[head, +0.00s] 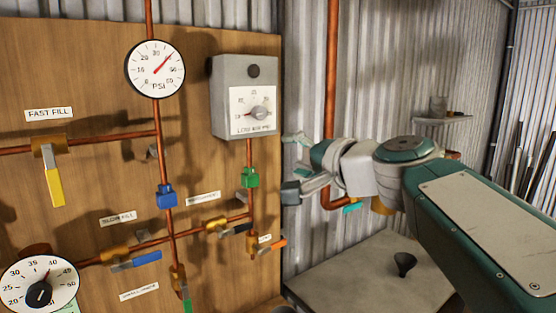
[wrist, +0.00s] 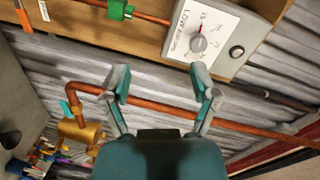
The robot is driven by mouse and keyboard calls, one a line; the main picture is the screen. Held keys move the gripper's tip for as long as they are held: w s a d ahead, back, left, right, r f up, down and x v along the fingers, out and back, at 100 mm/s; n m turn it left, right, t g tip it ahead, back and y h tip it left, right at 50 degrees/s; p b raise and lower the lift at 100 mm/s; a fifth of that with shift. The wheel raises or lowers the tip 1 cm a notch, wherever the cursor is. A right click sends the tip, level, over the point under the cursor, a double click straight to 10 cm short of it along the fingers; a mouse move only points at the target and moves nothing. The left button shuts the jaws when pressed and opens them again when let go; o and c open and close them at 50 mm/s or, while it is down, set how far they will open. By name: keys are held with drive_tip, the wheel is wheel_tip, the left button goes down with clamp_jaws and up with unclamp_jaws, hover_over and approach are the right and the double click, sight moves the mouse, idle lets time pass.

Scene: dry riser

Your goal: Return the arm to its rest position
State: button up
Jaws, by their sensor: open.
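My gripper (head: 292,166) is at the end of my green and grey arm, which reaches in from the right in the head view. It points left toward the wooden panel (head: 95,70), in front of the corrugated wall. In the wrist view my gripper (wrist: 163,82) shows two fingers spread apart with nothing between them. A grey low-air control box (head: 246,70) with a dial is above and left of the gripper in the head view. The box also shows at the top of the wrist view (wrist: 215,35). No contact with it is visible.
Copper pipes with a green valve block (head: 250,178), a blue valve block (head: 166,196) and a yellow lever (head: 54,187) run across the panel. A vertical copper pipe (head: 331,65) stands behind the gripper. A grey tabletop (head: 370,270) with a black funnel (head: 404,263) lies below my arm.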

drive_tip(key=s+d+f+n+g+h, duration=0.2)
drive_tip(key=s+d+f+h, duration=0.1)
drive_tip(key=s+f, duration=0.4)
drive_tip(key=s+d+f+n+g+h, duration=0.3)
drive_tip(key=s+f, duration=0.4)
drive_tip(key=f, duration=0.6)
drive_tip(key=s+d+f+n+g+h, duration=0.2)
drive_tip(key=s+d+f+g+h, duration=0.1)
drive_tip(key=s+f, duration=0.4)
wheel_tip(320, 180, down, 4)
drive_tip(key=shift+s+d+r+h, duration=0.25)
drive_tip(key=shift+s+d+h, duration=0.1)
drive_tip(key=shift+d, duration=0.55)
